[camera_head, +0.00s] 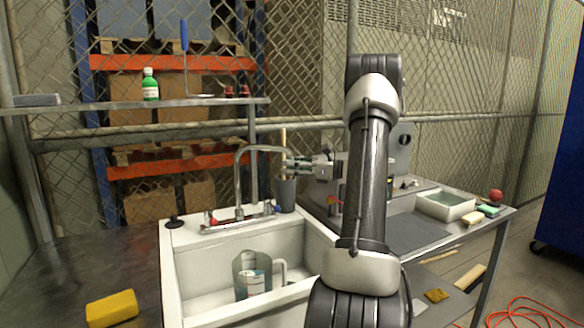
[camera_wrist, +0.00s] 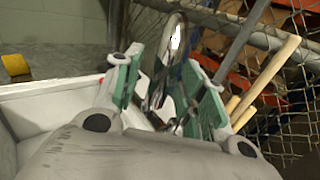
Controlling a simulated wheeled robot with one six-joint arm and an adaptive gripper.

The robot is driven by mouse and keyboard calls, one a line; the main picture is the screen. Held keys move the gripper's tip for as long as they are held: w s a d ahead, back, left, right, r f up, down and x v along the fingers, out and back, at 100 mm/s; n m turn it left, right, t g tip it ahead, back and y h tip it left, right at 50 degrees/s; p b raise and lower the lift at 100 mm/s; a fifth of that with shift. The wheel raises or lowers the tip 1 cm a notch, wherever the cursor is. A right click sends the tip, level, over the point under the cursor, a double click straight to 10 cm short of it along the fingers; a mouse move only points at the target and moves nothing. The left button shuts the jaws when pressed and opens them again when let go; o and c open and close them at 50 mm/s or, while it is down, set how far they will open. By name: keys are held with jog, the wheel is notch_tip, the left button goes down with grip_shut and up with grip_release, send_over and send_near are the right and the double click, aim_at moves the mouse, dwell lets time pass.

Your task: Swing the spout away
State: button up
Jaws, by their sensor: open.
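The chrome spout (camera_head: 240,170) rises from the tap base (camera_head: 240,220) behind the white sink (camera_head: 168,265) and arches to the right. My gripper (camera_head: 292,167) is at the spout's outer end, reaching in from the right. In the wrist view my gripper (camera_wrist: 165,90) is open, with green pads on both fingers. The spout (camera_wrist: 176,38) shows between and beyond the fingers there. I cannot tell whether either finger touches it.
A clear jug (camera_head: 253,277) stands in the sink under the spout. A grey cup with wooden handles (camera_head: 286,195) stands close behind my gripper. A yellow sponge (camera_head: 112,308) lies on the left counter. A shelf (camera_head: 190,102) with a green bottle (camera_head: 150,85) runs above.

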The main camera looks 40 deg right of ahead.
jog(key=v, duration=1.2)
jog(key=shift+w, duration=0.1)
